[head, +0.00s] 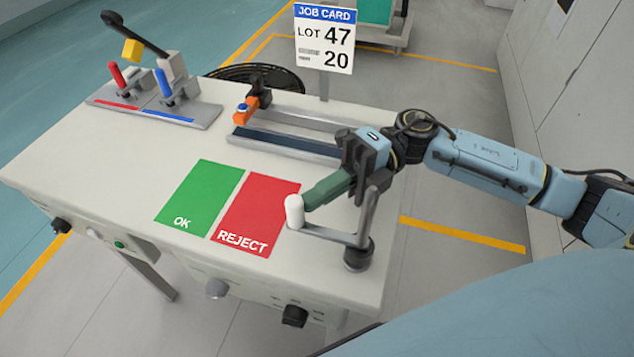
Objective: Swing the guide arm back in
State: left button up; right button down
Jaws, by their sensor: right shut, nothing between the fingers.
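The guide arm (325,233) is a grey metal bar at the front right of the table. It runs from a dark round pivot (358,254) to an upright white roller (295,212) at its left end. The roller end reaches over the right side of the red REJECT patch in this view. My right gripper (308,202) has green fingers that are shut and empty. Their tips are right beside the roller, on its right side; I cannot tell whether they touch it. A grey upright rod (369,212) stands near the pivot, close to my gripper. My left gripper is out of view.
The green OK patch (200,193) and red REJECT patch (257,215) lie left of the guide arm. Behind are a rail fixture (285,146) with an orange block, and a job card (324,38) on a post. Red and blue levers (165,88) stand at the back left.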

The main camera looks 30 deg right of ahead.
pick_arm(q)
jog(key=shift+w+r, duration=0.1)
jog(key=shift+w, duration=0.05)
